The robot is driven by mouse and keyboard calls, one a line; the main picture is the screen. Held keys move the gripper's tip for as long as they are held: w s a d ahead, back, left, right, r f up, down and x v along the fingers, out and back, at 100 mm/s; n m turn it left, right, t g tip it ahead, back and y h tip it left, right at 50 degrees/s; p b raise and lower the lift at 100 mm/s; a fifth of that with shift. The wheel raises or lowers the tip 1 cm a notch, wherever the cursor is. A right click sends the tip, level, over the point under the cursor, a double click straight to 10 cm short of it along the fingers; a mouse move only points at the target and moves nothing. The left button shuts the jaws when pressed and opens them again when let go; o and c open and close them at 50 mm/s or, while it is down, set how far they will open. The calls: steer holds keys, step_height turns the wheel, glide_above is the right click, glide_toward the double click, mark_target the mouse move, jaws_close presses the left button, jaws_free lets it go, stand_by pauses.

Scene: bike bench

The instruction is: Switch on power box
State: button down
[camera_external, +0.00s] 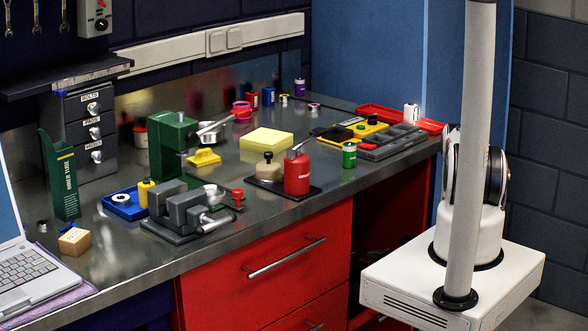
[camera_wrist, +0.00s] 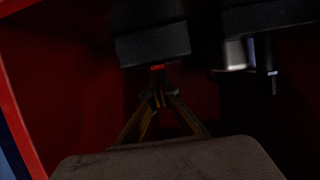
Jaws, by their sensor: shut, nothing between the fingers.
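In the wrist view, my gripper (camera_wrist: 158,92) points up the picture with its two dark fingers closed together at the tips, nothing between them. Just beyond the tips is a small red part (camera_wrist: 158,67) at the lower edge of a dark block (camera_wrist: 152,43). The block may be the power box and the red part its switch; the view is too dark to be sure. I cannot tell whether the tips touch the red part. My gripper is hidden in the external view.
Red walls (camera_wrist: 22,85) enclose the dark space in the wrist view. Another black body (camera_wrist: 268,18) with a pale cylinder (camera_wrist: 236,54) is at upper right. In the external view, the bench above red drawers (camera_external: 275,262) holds a vise (camera_external: 187,209), bottles and trays.

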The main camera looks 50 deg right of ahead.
steer(key=shift+f, duration=0.1)
steer(key=shift+s+f, duration=0.1)
steer(key=shift+f, duration=0.2)
steer(key=shift+r, duration=0.2)
stand_by(0.3)
steer(key=shift+r, duration=0.65)
steer(key=shift+r, duration=0.15)
steer(key=shift+s+r, duration=0.2)
steer(key=shift+r, duration=1.35)
steer(key=f+v, duration=0.1)
steer(key=v, duration=0.9)
steer(key=shift+s+f, duration=0.4)
steer(key=shift+f, duration=0.1)
